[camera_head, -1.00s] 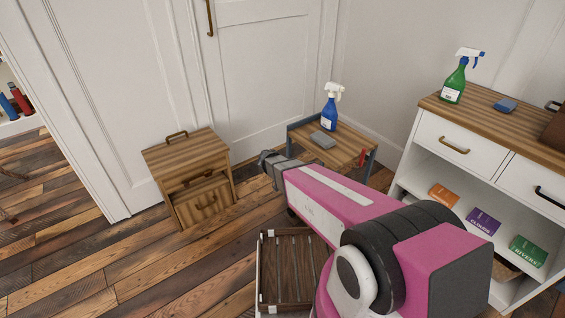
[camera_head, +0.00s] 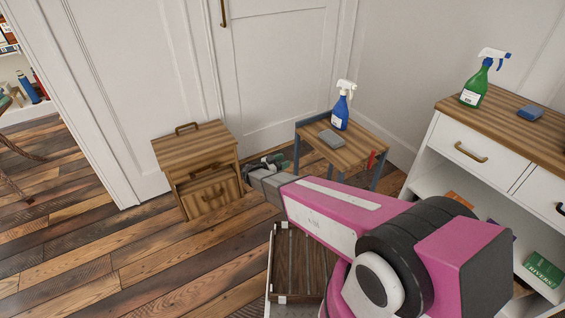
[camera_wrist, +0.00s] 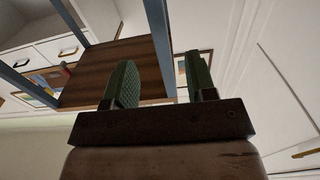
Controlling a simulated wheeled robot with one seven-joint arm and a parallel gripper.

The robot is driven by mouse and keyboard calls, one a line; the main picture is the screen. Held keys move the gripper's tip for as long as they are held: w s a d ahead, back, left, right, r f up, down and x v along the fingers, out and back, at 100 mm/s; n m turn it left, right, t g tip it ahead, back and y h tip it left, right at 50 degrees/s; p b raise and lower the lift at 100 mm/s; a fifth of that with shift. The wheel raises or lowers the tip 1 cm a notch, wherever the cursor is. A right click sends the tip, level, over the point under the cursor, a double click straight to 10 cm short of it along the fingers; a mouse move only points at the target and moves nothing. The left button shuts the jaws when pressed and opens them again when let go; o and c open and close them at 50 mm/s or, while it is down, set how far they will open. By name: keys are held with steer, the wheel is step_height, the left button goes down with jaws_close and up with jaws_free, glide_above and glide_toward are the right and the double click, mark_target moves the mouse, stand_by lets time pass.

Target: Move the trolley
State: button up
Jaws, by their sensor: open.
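The trolley (camera_head: 359,151) has a wooden top and a blue-grey frame, and stands in front of the white door, right of centre. A blue spray bottle (camera_head: 342,107) with a white head and a grey sponge-like block (camera_head: 331,139) are on its top. A red item (camera_head: 372,160) is at its right side. My gripper (camera_head: 264,163) is low beside the trolley's left side, open and empty. In the wrist view, a blue post of the trolley (camera_wrist: 158,40) appears between the two green fingers (camera_wrist: 160,82); I cannot tell how deep it sits between them. My arm hides the trolley's lower part.
A small wooden cabinet (camera_head: 197,152) stands left of my gripper. A slatted crate (camera_head: 299,262) is on the floor below my arm. A white dresser (camera_head: 462,146) with a green spray bottle (camera_head: 478,84) stands at right. The plank floor at left is clear.

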steer(key=x, duration=1)
steer(key=shift+w+d, duration=0.2)
steer(key=shift+d, duration=0.1)
jaws_close()
stand_by(1.1)
